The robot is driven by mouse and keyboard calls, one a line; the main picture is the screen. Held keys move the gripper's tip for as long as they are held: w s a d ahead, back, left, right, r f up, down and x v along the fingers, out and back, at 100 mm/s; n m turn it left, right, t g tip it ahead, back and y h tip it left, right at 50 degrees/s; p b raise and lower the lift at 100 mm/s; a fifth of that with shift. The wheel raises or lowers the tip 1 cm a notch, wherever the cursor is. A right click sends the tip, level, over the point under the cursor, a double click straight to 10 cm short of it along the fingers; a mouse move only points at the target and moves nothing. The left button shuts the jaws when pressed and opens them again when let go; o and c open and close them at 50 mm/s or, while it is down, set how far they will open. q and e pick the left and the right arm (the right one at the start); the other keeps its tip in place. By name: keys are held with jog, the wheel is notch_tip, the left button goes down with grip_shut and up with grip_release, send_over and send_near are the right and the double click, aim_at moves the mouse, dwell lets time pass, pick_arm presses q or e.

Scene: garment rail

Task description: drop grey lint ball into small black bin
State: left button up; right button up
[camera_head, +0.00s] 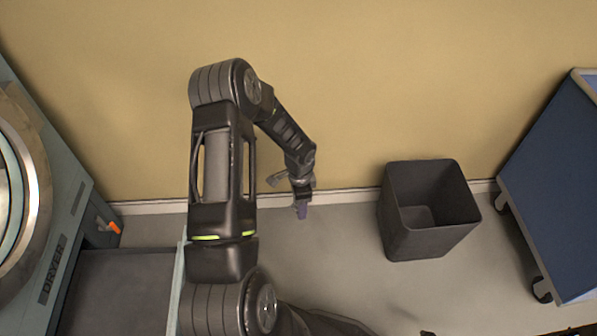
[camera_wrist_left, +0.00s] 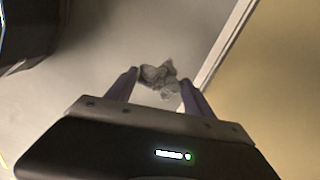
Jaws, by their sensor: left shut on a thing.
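The grey lint ball (camera_wrist_left: 160,78) shows in the left wrist view, held between the purple fingertips of my left gripper (camera_wrist_left: 158,86). In the head view my left gripper (camera_head: 302,210) hangs above the floor near the wall, to the left of the bin and apart from it; the lint ball is too small to tell there. The small black bin (camera_head: 425,235) stands upright on the floor to the right, open at the top, and I see no lint inside. My right gripper is not in view.
A dryer (camera_head: 65,225) stands at the left with a dark surface (camera_head: 115,290) beside it. A blue wheeled cart (camera_head: 550,195) is close to the bin's right. The yellow wall (camera_head: 400,80) runs behind. Grey floor (camera_head: 340,255) is clear between my gripper and the bin.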

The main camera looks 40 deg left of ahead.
pick_arm(q)
jog(key=w+d+r+n, duration=0.35)
jog(key=w+r, duration=0.25)
jog(key=r, duration=0.2)
jog(key=w+d+r+n, duration=0.3)
jog(key=w+r+n, duration=0.15)
jog(key=r, duration=0.35)
jog(key=w+d+r, duration=0.3)
jog(key=d+r, duration=0.3)
jog(key=r, duration=0.1)
jog(key=w+d+r, duration=0.3)
jog(key=d+r, duration=0.3)
jog(key=d, duration=0.1)
jog(key=shift+r, duration=0.4)
jog(key=shift+d, duration=0.1)
